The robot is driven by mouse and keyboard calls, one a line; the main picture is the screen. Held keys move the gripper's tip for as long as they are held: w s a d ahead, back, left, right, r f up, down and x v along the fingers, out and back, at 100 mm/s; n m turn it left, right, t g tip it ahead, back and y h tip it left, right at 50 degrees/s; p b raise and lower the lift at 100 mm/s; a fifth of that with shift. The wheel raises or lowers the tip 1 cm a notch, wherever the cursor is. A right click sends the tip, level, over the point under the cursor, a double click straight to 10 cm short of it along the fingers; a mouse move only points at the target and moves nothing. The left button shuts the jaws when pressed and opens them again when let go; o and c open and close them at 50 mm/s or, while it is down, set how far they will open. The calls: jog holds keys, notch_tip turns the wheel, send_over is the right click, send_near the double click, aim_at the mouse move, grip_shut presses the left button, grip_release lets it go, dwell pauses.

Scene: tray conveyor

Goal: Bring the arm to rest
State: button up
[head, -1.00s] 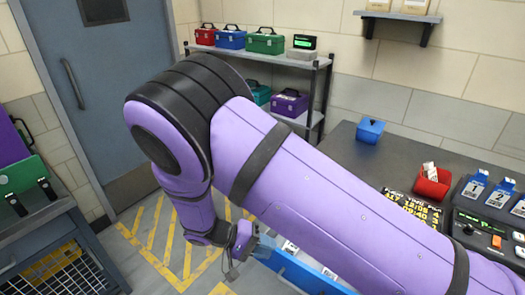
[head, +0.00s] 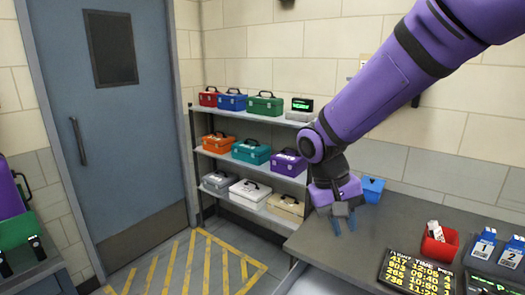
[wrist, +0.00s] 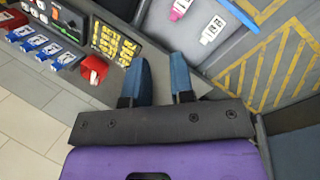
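My purple arm reaches in from the upper right of the head view. My gripper (head: 344,220) hangs fingers down above the left end of the grey counter (head: 400,215). Its two blue fingertips also show in the wrist view (wrist: 162,85). They stand apart, with nothing between them. The gripper holds no object and appears clear of the counter top.
A shelf rack (head: 300,180) with several coloured cases stands behind my gripper. The counter bears a blue box (head: 372,189), a red bin (head: 438,245), a flight-time board (head: 415,272) and blue numbered holders (head: 484,246). A blue door (head: 110,150) and striped floor (head: 185,265) lie left.

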jog(key=s+d+r+t+y, duration=0.3)
jog(key=s+d+r+t, duration=0.4)
jog(key=s+d+r, duration=0.6)
jog(key=s+d, duration=0.1)
jog(key=s, duration=0.2)
jog(key=shift+r, duration=0.2)
